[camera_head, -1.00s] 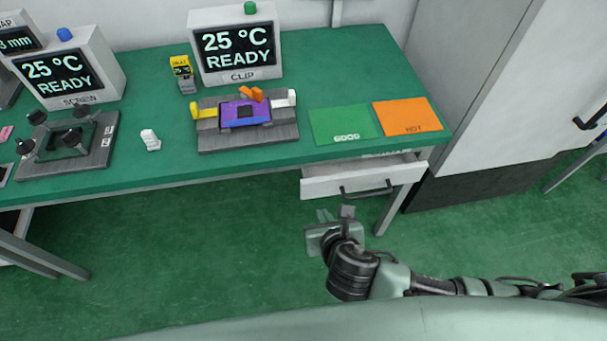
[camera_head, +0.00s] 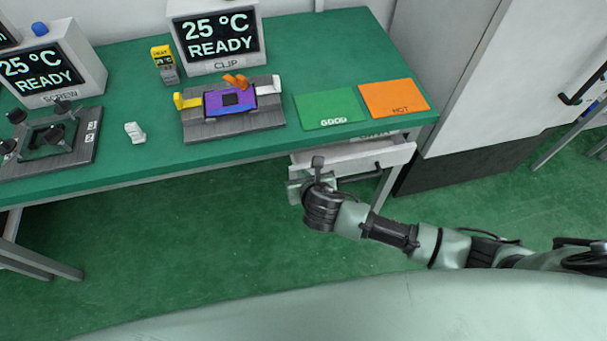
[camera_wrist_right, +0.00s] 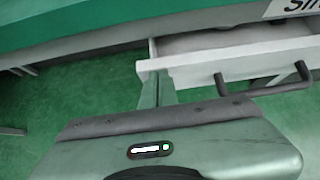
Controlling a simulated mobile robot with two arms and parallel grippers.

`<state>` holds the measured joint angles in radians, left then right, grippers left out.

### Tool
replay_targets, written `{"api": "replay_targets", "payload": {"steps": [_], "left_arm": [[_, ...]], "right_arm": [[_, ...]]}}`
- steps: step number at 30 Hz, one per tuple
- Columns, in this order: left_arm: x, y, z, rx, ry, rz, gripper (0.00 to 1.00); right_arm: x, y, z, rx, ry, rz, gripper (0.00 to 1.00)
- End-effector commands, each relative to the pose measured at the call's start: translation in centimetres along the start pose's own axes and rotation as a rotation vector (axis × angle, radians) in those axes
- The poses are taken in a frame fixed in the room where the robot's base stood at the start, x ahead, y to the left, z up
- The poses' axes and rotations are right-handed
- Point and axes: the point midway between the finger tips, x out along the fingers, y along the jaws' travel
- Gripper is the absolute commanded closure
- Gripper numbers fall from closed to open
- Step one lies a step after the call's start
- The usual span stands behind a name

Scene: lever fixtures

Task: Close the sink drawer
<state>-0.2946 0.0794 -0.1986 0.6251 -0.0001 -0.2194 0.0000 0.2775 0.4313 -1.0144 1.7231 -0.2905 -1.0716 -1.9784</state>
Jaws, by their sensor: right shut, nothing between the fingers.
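The sink drawer (camera_head: 397,156) is a white drawer with a dark bar handle under the right end of the green table. It is pulled partly out, with its open top showing. In the right wrist view its front (camera_wrist_right: 230,65) and handle (camera_wrist_right: 262,90) show at the right. My right gripper (camera_head: 308,180) is shut and empty, in front of the left part of the drawer front. In the right wrist view the shut fingers (camera_wrist_right: 157,90) overlap the left end of the drawer front; I cannot tell whether they touch it. My left gripper is not in view.
The green table (camera_head: 150,165) carries a clip fixture (camera_head: 232,110), a screw fixture (camera_head: 52,140), a green mat (camera_head: 330,109) and an orange mat (camera_head: 394,97). A white cabinet (camera_head: 490,80) stands to the right. The green floor left of my right arm is clear.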

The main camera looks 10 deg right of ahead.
Motion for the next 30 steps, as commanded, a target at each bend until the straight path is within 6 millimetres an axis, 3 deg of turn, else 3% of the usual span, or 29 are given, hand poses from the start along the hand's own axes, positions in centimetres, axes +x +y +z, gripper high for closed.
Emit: {"api": "replay_targets", "payload": {"steps": [9,19,30], "left_arm": [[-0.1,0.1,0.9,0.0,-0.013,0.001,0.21],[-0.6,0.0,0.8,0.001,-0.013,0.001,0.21],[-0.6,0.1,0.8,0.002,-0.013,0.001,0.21]], "right_arm": [[0.1,0.0,0.2,0.0,-0.001,0.0,1.0],[3.5,0.0,3.3,-0.001,-0.002,-0.001,1.0],[3.7,-0.1,3.4,0.0,-0.003,0.0,1.0]]}}
